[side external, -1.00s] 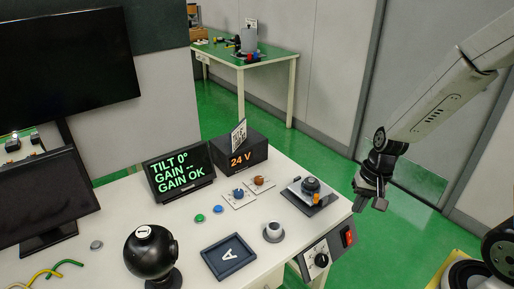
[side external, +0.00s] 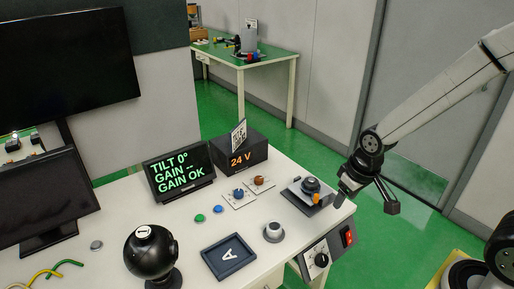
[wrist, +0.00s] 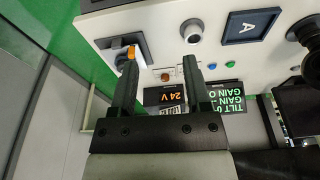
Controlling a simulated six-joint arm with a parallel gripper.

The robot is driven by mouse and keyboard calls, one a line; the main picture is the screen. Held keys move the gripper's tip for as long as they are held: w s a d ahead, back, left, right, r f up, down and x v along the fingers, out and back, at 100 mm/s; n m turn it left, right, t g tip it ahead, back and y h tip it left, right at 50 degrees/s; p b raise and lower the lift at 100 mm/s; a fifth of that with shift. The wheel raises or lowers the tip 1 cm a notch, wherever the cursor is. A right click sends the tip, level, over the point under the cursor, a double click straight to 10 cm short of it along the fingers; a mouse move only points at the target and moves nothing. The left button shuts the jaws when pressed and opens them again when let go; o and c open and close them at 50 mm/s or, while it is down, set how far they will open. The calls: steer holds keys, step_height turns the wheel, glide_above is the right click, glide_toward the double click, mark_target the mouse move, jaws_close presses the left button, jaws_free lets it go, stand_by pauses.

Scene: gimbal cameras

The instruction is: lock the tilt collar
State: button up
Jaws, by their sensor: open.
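A small device on a dark plate with a blue-black round top (side external: 311,184) and an orange lever (side external: 317,198) sits near the table's right edge. I cannot tell for sure which part is the tilt collar. My gripper (side external: 368,202) is open and empty, just right of the device and beyond the table edge, with one finger close to it. In the wrist view my gripper (wrist: 160,68) has its fingers wide apart, and the orange lever (wrist: 131,52) shows by the left finger, which partly hides the device. The screen (side external: 180,171) reads TILT 0°, GAIN --, GAIN OK.
A 24 V box (side external: 240,153), blue and orange knobs (side external: 250,187), a silver knob (side external: 273,231), a tray marked A (side external: 229,254) and a black ball on a stand (side external: 150,255) share the white table. A switch panel (side external: 329,249) hangs at its front edge.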

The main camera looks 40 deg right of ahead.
steer(key=w+d+f+m+g, duration=0.1)
steer(key=w+d+f+m, duration=0.2)
steer(key=w, duration=0.6)
steer(key=m+g, duration=0.1)
glide_above(317, 195)
step_height(317, 195, down, 7)
steer(key=shift+w+r, duration=0.1)
steer(key=shift+r, duration=0.1)
steer(key=shift+f, duration=0.1)
steer(key=shift+f, duration=3.8)
jaws_close()
